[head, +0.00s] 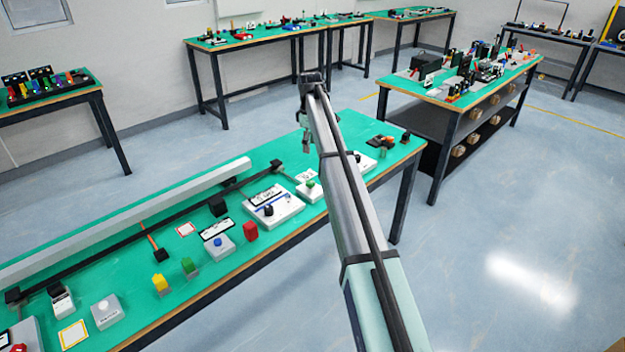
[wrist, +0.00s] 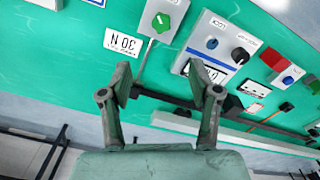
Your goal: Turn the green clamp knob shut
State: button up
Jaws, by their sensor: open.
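The green clamp knob (wrist: 161,22) sits on a white box (wrist: 150,42) at the top of the wrist view. It also shows in the head view as a small green knob (head: 310,183) on a white box right of the middle of the green table. My gripper (wrist: 158,82) is open, with its two fingers spread apart and nothing between them. In the wrist view the knob lies beyond the fingertips, apart from them. In the head view my gripper (head: 304,122) hangs above the table's back side, higher than the knob.
A white panel with a black knob (head: 268,210) stands left of the knob's box. A "30 N" label (wrist: 122,43) lies beside the box. A blue-button box (head: 217,246), a red block (head: 250,231) and a long grey rail (head: 130,212) are further left.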

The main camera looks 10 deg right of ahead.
aim_at(310, 182)
notch_tip(310, 182, down, 17)
jog(key=p, duration=0.3)
jog(key=shift+s+f, duration=0.1)
jog(key=shift+f, duration=0.1)
dwell(0.4)
jog(key=c, duration=1.2)
